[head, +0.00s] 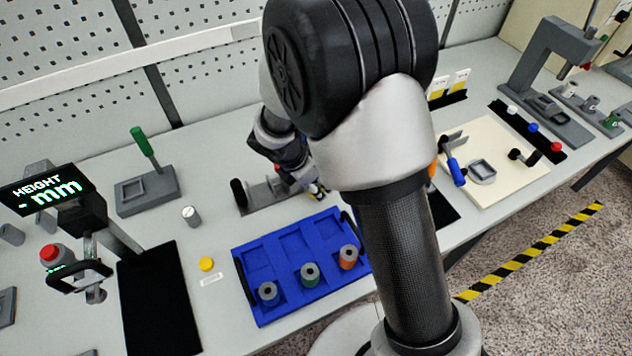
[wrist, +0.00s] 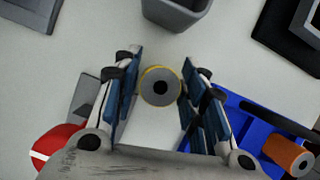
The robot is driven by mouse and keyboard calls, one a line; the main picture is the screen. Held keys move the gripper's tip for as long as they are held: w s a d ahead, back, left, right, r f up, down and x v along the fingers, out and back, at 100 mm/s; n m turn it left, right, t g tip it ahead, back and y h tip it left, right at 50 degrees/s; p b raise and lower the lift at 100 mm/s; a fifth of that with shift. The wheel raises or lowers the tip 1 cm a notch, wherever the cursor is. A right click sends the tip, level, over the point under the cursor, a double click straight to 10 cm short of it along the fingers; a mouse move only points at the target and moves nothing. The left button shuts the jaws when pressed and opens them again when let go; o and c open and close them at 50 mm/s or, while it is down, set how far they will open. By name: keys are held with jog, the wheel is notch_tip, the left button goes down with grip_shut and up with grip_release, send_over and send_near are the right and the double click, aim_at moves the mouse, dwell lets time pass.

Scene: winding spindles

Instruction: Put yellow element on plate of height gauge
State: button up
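In the head view my gripper (head: 315,190) is behind the blue tray, partly hidden by my arm. The height gauge (head: 47,192) stands at the left with a lit display.
A blue tray (head: 262,313) holds several spools, one orange (wrist: 290,155). A yellow disc (head: 206,264) and a grey cylinder (head: 190,215) stand on the table. A grey fixture (head: 275,195) is near my gripper.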

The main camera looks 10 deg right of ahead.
jog(key=p+v, duration=0.4)
jog(key=v, duration=0.8)
jog(key=shift+r, duration=0.2)
